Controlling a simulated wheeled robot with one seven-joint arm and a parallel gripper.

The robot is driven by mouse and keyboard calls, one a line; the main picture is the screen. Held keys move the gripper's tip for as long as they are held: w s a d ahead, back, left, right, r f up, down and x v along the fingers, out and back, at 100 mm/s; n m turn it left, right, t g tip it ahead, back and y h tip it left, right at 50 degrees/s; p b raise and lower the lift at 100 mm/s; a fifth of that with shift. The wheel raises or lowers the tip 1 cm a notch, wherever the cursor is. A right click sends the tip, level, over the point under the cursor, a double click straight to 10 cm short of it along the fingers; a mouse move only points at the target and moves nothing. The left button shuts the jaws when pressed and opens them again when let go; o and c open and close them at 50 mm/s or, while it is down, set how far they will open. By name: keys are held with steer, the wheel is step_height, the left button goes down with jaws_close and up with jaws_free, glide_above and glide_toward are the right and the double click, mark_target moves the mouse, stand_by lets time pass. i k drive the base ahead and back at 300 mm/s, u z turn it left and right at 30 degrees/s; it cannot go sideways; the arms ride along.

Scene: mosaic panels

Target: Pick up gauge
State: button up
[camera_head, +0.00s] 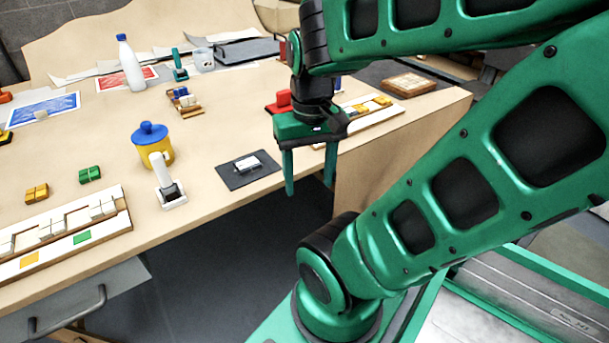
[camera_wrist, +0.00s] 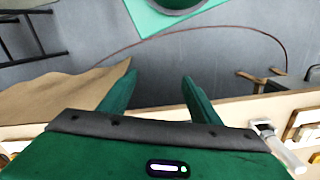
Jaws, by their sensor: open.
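My gripper (camera_head: 310,188) points down with its two green fingers apart and nothing between them. It is beside the table's front edge, right of a dark flat pad (camera_head: 236,182) with a small pale grey piece (camera_head: 246,162) on it. That piece may be the gauge, but it is too small to tell. A white-handled tool (camera_head: 158,168) stands in a white holder left of the pad. In the wrist view the open fingers of my gripper (camera_wrist: 158,78) are over grey floor, and a white tool (camera_wrist: 278,146) shows at lower right.
A yellow jar with a blue lid (camera_head: 150,144) stands behind the white tool. Long trays with tiles (camera_head: 110,221) lie front left. A white bottle (camera_head: 130,66) stands farther back. Open floor lies below the table edge.

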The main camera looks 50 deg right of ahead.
mark_target(339, 90)
steer(key=z, duration=1.5)
